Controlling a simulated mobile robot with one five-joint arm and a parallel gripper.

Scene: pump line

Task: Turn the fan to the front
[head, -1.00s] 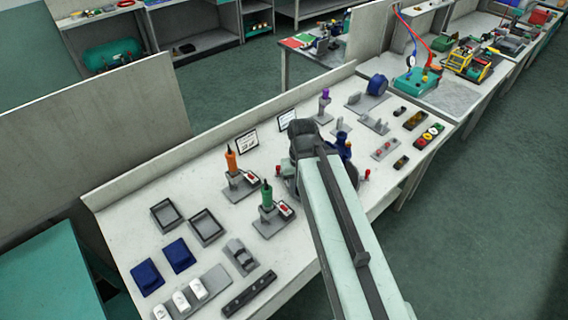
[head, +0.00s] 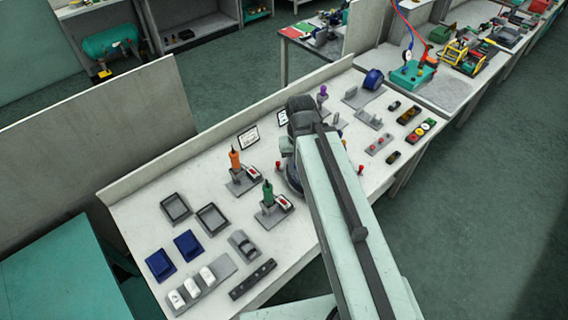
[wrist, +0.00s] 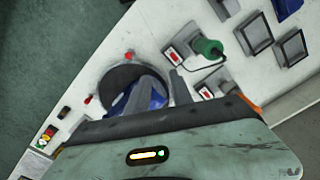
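The fan appears to be the blue part (wrist: 147,97) on a dark round base (wrist: 118,82) in the wrist view, between red pegs. In the head view my arm covers most of it; only the left edge of the dark round base (head: 292,178) shows. My gripper (wrist: 164,82) reaches over the round base, with grey fingers close beside the blue part. The wrist housing hides part of the blue part and the fingers, so I cannot tell whether they grip it. The fan's facing is not clear.
A green-handled tool (head: 268,193) and an orange-handled tool (head: 235,160) stand on grey stands left of my arm. A red peg (head: 361,170) is close to its right side. Grey trays (head: 212,219) and blue blocks (head: 188,245) lie farther left.

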